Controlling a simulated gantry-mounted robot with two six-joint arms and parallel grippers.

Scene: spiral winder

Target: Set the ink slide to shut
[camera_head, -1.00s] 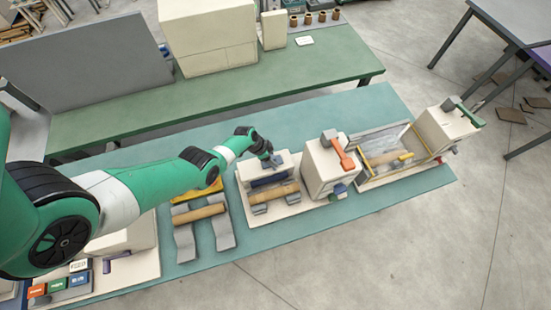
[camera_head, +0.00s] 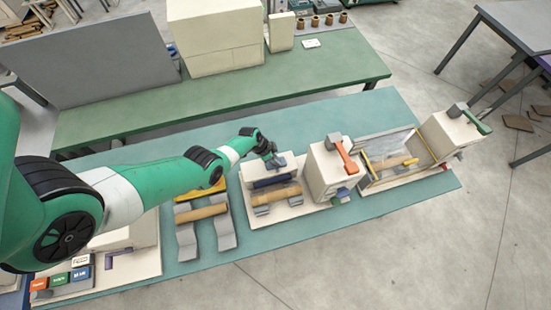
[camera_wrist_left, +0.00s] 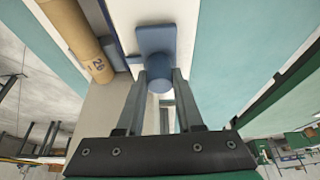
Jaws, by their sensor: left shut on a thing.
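My left gripper (camera_head: 274,160) is over the back of the third station from the left, the cream one with a dark blue roller (camera_head: 275,181). In the left wrist view the fingers of my left gripper (camera_wrist_left: 163,78) are shut on a round blue knob (camera_wrist_left: 161,84). The knob stands on a flat blue-grey plate (camera_wrist_left: 155,38), which I take for the ink slide; the plate also shows beside the gripper in the head view (camera_head: 281,162). The fingers hide part of the knob. I cannot read a shut mark. My right gripper is not in view.
A tan tube (camera_wrist_left: 82,40) with blue print lies close beside the knob. A cream box with an orange lever (camera_head: 345,153) stands right of the station. Another tan tube (camera_head: 202,213) rests on grey supports to the left. The teal table's (camera_head: 300,232) front strip is bare.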

